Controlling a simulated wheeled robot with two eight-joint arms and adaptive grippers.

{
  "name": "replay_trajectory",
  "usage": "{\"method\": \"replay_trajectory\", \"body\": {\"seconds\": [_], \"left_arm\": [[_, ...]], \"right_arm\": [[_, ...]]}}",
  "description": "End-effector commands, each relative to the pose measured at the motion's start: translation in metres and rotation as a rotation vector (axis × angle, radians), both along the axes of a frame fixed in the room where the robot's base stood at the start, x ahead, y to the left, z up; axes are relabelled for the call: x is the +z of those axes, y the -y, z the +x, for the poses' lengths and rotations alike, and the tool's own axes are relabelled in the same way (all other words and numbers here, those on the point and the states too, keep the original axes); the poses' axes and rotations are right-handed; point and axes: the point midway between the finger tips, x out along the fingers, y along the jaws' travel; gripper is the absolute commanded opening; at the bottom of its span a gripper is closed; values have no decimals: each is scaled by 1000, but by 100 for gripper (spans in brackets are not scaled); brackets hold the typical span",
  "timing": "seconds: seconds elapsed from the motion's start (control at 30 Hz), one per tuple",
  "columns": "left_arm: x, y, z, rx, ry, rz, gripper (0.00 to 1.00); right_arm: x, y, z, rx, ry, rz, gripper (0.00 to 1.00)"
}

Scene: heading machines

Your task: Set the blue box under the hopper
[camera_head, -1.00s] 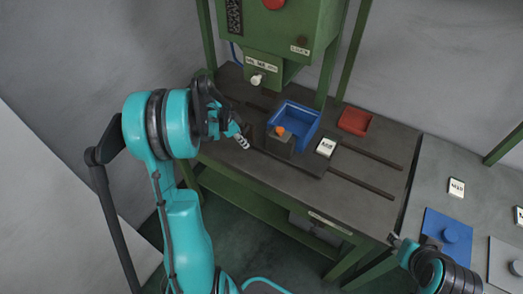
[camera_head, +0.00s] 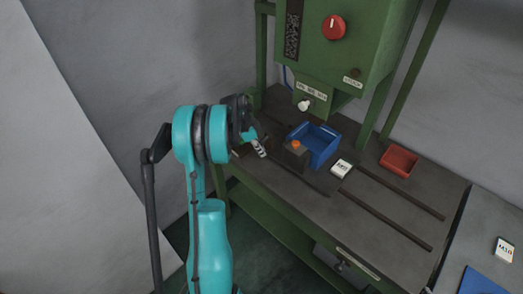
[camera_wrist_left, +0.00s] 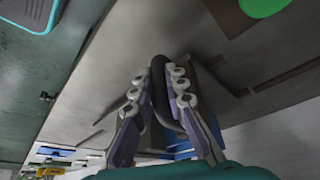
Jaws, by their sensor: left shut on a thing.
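The blue box (camera_head: 328,154) is an open tray on the dark bench top, below the green hopper machine (camera_head: 345,60) and a little right of its lower spout (camera_head: 318,100). My left gripper (camera_head: 262,150) is left of the box, low over the bench's front part. In the left wrist view its fingers (camera_wrist_left: 160,95) are shut on a dark curved bar (camera_wrist_left: 161,90). I cannot tell whether this bar belongs to the box. Some blue shows behind the fingers in that view (camera_wrist_left: 182,145). My right gripper is out of view.
Dark rails (camera_head: 390,220) cross the bench. Green posts (camera_head: 415,70) flank the machine.

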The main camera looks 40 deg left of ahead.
Motion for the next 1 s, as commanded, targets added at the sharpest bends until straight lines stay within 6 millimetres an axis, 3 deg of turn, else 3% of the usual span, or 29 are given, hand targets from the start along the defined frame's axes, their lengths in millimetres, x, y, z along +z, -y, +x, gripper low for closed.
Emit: {"method": "replay_trajectory", "body": {"seconds": [0.07,0.1,0.17,0.2,0.57,1.0], "left_arm": [[1,-5,1,6,4,9,0],[1,-5,1,7,4,9,16],[1,-5,1,7,4,9,31],[1,-5,1,7,4,9,34],[6,-4,-1,5,2,5,34],[85,-25,-28,7,3,5,34]], "right_arm": [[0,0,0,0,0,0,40],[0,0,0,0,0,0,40],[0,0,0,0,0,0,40],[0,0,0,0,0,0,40],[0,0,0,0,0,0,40],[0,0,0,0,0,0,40]]}}
